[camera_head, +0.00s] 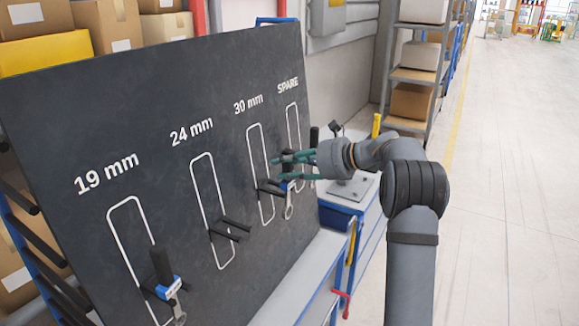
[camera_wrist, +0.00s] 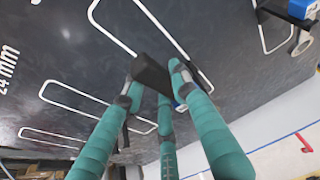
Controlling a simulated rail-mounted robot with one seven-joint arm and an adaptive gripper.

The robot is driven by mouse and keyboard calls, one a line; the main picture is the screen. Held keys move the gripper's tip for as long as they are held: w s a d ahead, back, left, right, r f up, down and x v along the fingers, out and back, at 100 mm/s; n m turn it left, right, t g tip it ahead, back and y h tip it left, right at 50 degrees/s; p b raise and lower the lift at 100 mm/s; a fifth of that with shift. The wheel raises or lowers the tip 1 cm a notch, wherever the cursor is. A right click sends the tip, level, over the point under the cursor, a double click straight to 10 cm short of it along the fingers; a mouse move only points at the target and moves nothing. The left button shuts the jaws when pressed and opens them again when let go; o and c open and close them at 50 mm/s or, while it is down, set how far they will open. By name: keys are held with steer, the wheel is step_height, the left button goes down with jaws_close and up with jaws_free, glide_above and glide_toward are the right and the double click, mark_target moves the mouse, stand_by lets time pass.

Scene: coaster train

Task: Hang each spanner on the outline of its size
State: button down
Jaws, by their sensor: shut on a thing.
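A dark board (camera_head: 60,115) bears white outlines marked 19 mm, 24 mm, 30 mm and SPARE. A spanner (camera_head: 168,287) with a black handle and blue collar sits at the 19 mm outline's pegs. The 24 mm pegs (camera_head: 229,230) are bare. My gripper (camera_head: 290,165) is in front of the 30 mm outline (camera_head: 254,150), its teal fingers (camera_wrist: 157,82) shut on a spanner (camera_head: 289,211) with its ring end down. Its dark handle (camera_wrist: 150,75) shows between the fingertips. Whether it rests on the 30 mm pegs is unclear. Another spanner (camera_wrist: 300,40) is near the SPARE outline (camera_wrist: 265,30).
A blue-edged bench (camera_head: 345,206) with small items stands beyond the board. Shelves with boxes (camera_head: 411,101) stand behind it. Boxes (camera_head: 40,55) are stacked behind the board at left. The floor (camera_head: 510,180) at right is clear.

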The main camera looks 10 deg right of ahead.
steer(key=shift+w+a+r+p, duration=0.1)
steer(key=shift+w+a+p, duration=0.25)
steer(key=shift+w+a, duration=0.4)
steer(key=shift+s+a, duration=0.1)
steer(key=shift+s, duration=0.05)
steer(key=shift+f+b, duration=0.65)
steer(key=shift+f, duration=0.2)
stand_by(1.1)
steer(key=c, duration=1.3)
jaws_free()
steer(key=shift+f, duration=0.1)
steer(key=shift+s, duration=0.1)
steer(key=v, duration=1.2)
